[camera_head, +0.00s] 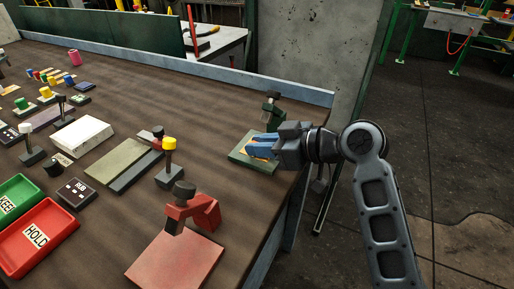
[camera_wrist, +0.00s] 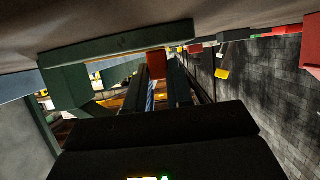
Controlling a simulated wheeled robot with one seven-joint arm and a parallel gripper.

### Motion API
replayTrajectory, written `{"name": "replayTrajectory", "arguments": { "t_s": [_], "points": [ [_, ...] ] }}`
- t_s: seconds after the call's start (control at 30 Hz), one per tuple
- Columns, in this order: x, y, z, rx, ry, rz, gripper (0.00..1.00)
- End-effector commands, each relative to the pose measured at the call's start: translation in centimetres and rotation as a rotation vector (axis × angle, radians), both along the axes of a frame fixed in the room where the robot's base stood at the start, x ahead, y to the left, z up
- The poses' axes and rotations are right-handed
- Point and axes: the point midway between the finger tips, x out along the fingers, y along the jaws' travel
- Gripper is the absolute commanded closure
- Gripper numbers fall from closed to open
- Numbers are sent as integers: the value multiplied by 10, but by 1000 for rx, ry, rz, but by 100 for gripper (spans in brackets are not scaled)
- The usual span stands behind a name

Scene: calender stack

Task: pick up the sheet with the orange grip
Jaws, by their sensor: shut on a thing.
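A little orange shows beside the fingers in the head view. In the wrist view the fingers (camera_wrist: 158,92) are shut on a small red-orange block, the orange grip (camera_wrist: 156,64). The sheet itself is mostly hidden by my fingers; I cannot tell whether it is clear of the plate. A dark green post with a clamp head (camera_head: 271,108) stands just behind my gripper.
A yellow-capped post (camera_head: 169,160), a grey-green slab (camera_head: 120,160), a white block (camera_head: 82,136) and a red HOLD tray (camera_head: 38,237) are to the left.

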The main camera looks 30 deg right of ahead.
Motion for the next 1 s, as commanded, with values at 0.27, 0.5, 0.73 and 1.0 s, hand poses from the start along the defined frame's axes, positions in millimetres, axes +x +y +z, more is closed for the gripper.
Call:
{"name": "replayTrajectory", "arguments": {
  "t_s": [0.27, 0.5, 0.73, 1.0],
  "points": [
    [0, 0, 0, 0, 0, 0, 100],
    [0, 0, 3, 0, -2, -1, 100],
    [0, 0, 23, -1, -4, 0, 100],
    [-32, -24, 33, 0, 0, -4, 100]
  ]
}}
